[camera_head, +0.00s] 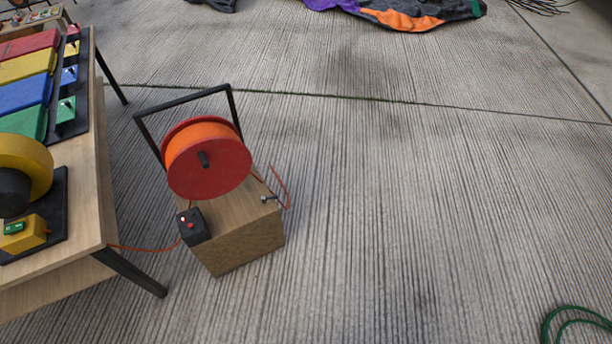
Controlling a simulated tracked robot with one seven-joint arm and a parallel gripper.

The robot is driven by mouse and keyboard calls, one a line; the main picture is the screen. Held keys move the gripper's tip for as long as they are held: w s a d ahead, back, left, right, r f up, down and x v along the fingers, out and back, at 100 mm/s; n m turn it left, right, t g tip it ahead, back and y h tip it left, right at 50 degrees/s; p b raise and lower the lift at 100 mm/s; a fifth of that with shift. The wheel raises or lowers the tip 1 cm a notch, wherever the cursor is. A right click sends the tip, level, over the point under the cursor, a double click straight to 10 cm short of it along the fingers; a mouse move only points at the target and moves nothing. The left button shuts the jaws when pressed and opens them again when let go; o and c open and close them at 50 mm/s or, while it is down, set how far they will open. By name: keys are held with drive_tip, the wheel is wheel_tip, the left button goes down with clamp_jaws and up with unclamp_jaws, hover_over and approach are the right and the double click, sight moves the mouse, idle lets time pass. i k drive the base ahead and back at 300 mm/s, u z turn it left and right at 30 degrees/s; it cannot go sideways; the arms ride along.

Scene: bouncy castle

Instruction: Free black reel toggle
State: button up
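A red cable reel (222,172) wound with orange cable hangs in a black frame (232,105) above a wooden box (245,242). A small black switch box (196,232) sits on the near left corner of the wooden box. It bears a red knob (190,226) and a small pale spot. A small metallic fitting (266,198) is at the box's right edge, beside a loop of orange cable (279,181). Which of these is the toggle, and what holds it, is too small to tell. My gripper is not in view.
A wooden table (88,190) at left carries red, yellow, blue and green panels and a yellow blower (32,160). Orange cable (145,247) runs from its side to the switch box. A green hose (565,318) lies at lower right. Concrete right of the reel is clear.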

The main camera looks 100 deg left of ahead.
sight(263, 199)
drive_tip(key=u, duration=4.85)
drive_tip(key=k, duration=0.1)
drive_tip(key=z, duration=1.2)
drive_tip(key=i, duration=1.05)
drive_tip(key=z, duration=0.1)
